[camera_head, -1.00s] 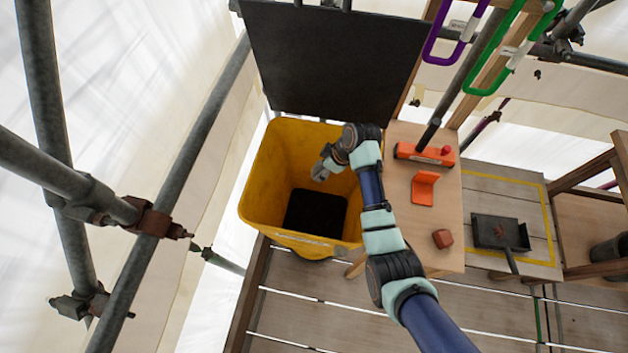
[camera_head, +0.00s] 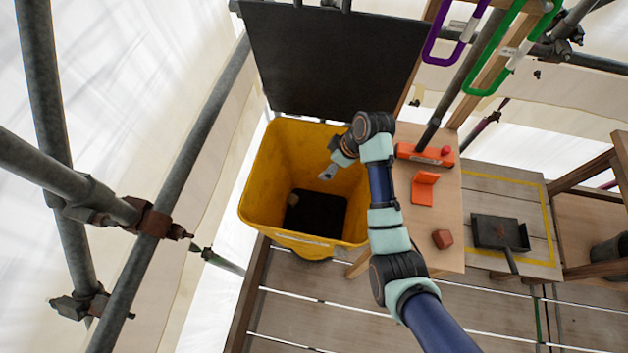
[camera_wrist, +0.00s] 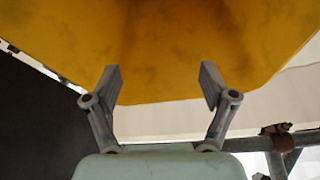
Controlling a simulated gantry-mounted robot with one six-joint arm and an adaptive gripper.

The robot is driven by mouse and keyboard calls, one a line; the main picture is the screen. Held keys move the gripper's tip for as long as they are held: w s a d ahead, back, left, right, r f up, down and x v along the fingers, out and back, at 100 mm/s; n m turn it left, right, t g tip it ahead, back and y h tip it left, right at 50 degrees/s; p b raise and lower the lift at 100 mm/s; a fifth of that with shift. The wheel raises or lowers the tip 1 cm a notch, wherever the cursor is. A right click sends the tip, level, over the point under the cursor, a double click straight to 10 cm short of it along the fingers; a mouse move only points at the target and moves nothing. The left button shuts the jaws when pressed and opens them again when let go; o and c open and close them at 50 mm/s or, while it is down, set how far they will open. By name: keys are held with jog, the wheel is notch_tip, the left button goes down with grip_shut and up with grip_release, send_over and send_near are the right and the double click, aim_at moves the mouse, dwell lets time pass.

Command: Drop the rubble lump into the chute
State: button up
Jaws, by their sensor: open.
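The yellow chute (camera_head: 265,185) stands open, with a dark square bottom.
A black panel (camera_head: 335,55) rises behind the chute. A wooden bench (camera_head: 400,235) to the right holds an orange tool (camera_head: 425,154), an orange bracket (camera_head: 424,188) and a reddish block (camera_head: 442,239). A dark pan (camera_head: 497,232) lies farther right. Scaffold poles (camera_head: 200,130) stand left.

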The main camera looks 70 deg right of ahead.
jog(key=v, duration=0.7)
dwell(0.5)
jog(key=w+a+r+t+h, duration=0.1)
jog(key=w+a+r+t, duration=0.15)
jog(key=w+a, duration=0.65)
jog(key=w+a+r+t+h, duration=0.1)
jog(key=w+a+r, duration=0.35)
jog(key=a, duration=0.75)
jog(key=a+r+t+y, duration=0.1)
jog(key=a+r+t, duration=0.15)
jog(key=a, duration=0.65)
jog(key=a+r+t, duration=0.1)
jog(key=a+r, duration=0.3)
jog(key=a, duration=0.5)
notch_tip(320, 180, up, 28)
jog(key=a+t+p, duration=0.1)
jog(key=a+p, duration=0.1)
jog(key=p, duration=2.4)
jog(key=shift+a+r+y, duration=0.15)
jog(key=shift+r+y, duration=0.05)
jog(key=shift+y, duration=0.2)
